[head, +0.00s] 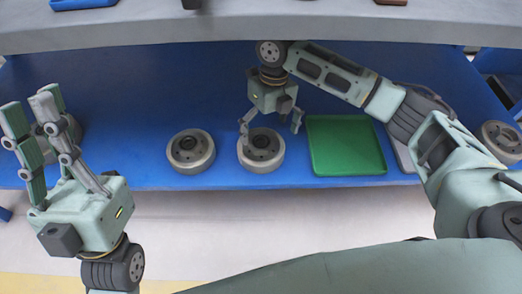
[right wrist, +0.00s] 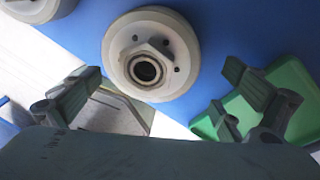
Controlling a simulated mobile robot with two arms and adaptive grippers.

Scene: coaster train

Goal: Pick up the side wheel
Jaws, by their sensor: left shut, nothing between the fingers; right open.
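A round grey side wheel (head: 261,158) with a dark hub lies flat on the blue shelf, near its front edge. My right gripper (head: 270,130) is open just above this wheel, its fingers spread. In the right wrist view the wheel (right wrist: 151,54) shows whole, with its hub and bolt holes, ahead of the two open fingers (right wrist: 160,85) and touched by neither. A like wheel (head: 190,152) lies to its left. My left gripper (head: 45,130) is shut and empty, raised at the left in front of the shelf.
A green tray (head: 345,146) lies right of the wheel, with a grey piece beyond it partly hidden by my right arm. Another wheel (head: 500,138) lies at the far right; a grey round part shows behind my left gripper. A grey upper shelf (head: 230,28) runs above.

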